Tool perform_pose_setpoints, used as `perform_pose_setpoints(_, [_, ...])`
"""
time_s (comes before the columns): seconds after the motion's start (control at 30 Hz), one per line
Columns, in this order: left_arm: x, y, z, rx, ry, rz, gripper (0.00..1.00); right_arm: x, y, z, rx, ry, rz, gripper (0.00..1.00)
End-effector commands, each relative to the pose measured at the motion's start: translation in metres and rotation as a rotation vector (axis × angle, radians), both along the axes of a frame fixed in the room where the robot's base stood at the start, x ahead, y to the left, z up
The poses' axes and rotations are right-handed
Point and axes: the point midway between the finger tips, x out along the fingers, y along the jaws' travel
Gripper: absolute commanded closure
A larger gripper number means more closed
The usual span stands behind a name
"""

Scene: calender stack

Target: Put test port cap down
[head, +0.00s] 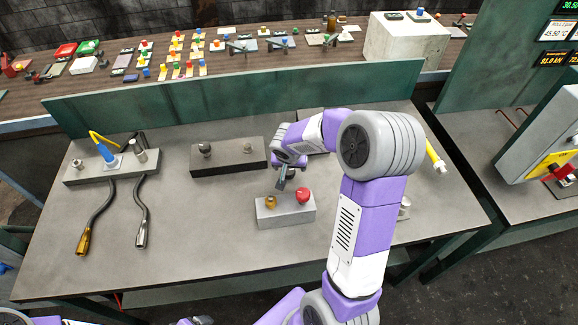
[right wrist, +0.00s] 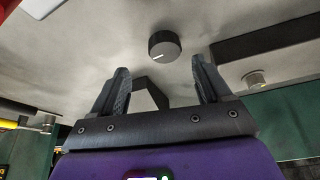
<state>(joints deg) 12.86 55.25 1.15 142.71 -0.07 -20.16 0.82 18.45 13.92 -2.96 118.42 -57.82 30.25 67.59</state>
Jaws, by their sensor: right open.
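My right gripper (head: 284,182) hangs over the middle of the bench, just behind a light grey block with a brass knob and a red knob. In the right wrist view its two dark fingers (right wrist: 160,80) are spread apart. A round black piece with a white mark (right wrist: 164,45) lies on the bench beyond the fingertips, apart from them. I cannot tell for sure whether it is the test port cap. An angular dark shape (right wrist: 150,94) shows between the finger bases. My left gripper is out of view.
The light grey block (head: 287,217) stands just in front of the gripper. A dark block (head: 228,168) with two knobs is to its left, and a grey block (head: 88,176) with hoses is at the far left. A green panel (head: 160,104) closes the bench's back.

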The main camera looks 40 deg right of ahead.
Motion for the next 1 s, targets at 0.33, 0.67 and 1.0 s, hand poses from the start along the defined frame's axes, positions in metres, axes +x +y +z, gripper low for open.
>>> perform_pose_setpoints(0.33, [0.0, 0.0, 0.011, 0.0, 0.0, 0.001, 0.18, -0.012, 0.016, 0.052, -0.001, -0.007, 0.005, 0.23])
perform_pose_setpoints(0.67, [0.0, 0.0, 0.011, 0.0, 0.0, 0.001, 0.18, -0.014, 0.017, 0.056, -0.001, -0.008, 0.006, 0.23])
perform_pose_setpoints(1.0, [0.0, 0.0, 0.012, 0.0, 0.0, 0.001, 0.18, -0.013, 0.017, 0.057, -0.001, -0.008, 0.006, 0.23])
